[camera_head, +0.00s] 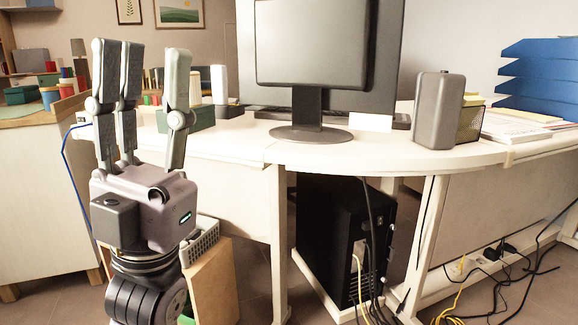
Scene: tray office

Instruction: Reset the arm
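My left gripper (148,50) stands upright at the left of the head view, with its fingers pointing up. Two grey fingers are close together on its left side and one paler finger stands apart on its right. A clear gap lies between the two sides, so it is open, and nothing is held in it. The gripper's body is below the level of the desk top, in front of the desk's left part, and its fingers cover part of what is behind. The black wrist runs down to the bottom edge. My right gripper is not in view.
A white desk (380,153) carries a monitor (312,45), a grey speaker (437,110), papers (515,127) and blue trays (540,75). A black computer (325,235) and loose cables are below. A wooden cabinet (40,200) is at left. A crate (203,240) is behind my wrist.

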